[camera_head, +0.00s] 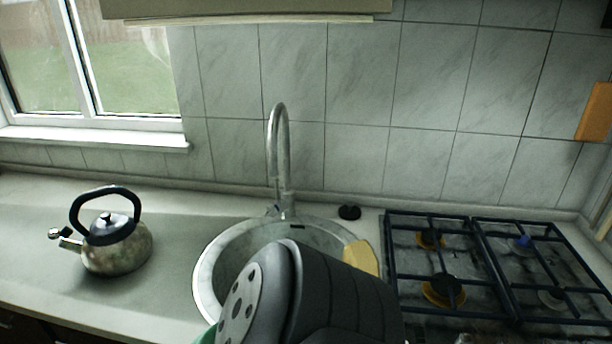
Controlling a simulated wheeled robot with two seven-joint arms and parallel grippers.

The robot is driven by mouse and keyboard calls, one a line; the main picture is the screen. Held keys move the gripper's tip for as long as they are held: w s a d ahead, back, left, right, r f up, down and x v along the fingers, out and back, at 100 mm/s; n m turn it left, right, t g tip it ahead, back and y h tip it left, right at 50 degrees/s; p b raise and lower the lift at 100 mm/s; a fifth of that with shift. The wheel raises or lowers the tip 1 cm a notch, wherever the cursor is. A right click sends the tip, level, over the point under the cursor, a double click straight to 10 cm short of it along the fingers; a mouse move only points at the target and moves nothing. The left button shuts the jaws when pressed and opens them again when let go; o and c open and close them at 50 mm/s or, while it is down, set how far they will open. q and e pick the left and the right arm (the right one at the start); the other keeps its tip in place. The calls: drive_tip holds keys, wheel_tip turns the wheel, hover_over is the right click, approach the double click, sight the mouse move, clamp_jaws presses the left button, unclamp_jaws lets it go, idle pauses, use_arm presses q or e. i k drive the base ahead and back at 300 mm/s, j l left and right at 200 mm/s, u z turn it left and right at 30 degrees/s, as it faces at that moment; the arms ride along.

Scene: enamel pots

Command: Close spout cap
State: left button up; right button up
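A speckled metal kettle (118,250) with a black lid and a raised black handle (75,210) stands upright on the counter at the left. Its spout points left, and a shiny round spout cap (55,233) shows at the spout's tip. I cannot clearly tell whether the cap sits open or shut. A dark, bulky arm part of mine fills the bottom centre, in front of the sink and well to the right of the kettle. No gripper fingers show in this view. Nothing touches the kettle.
A round sink (207,270) with a tall curved faucet (278,150) lies right of the kettle. A gas hob (480,265) with dark grates is at the right. A small black object (349,212) lies behind the sink. The counter (30,270) around the kettle is clear.

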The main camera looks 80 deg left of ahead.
sight(54, 235)
drive_tip(key=k+u, duration=0.1)
drive_tip(key=u, duration=0.35)
drive_tip(key=k+u, duration=0.1)
drive_tip(key=u, duration=0.75)
drive_tip(key=k+j+u, duration=0.1)
drive_tip(key=u, duration=0.35)
drive_tip(key=j+u, duration=0.2)
drive_tip(key=u, duration=0.25)
drive_tip(key=k+j+u, duration=0.1)
drive_tip(key=u, duration=0.35)
drive_tip(key=j+u, duration=0.15)
drive_tip(key=u, duration=0.3)
drive_tip(key=j+u, duration=0.15)
drive_tip(key=u, duration=0.3)
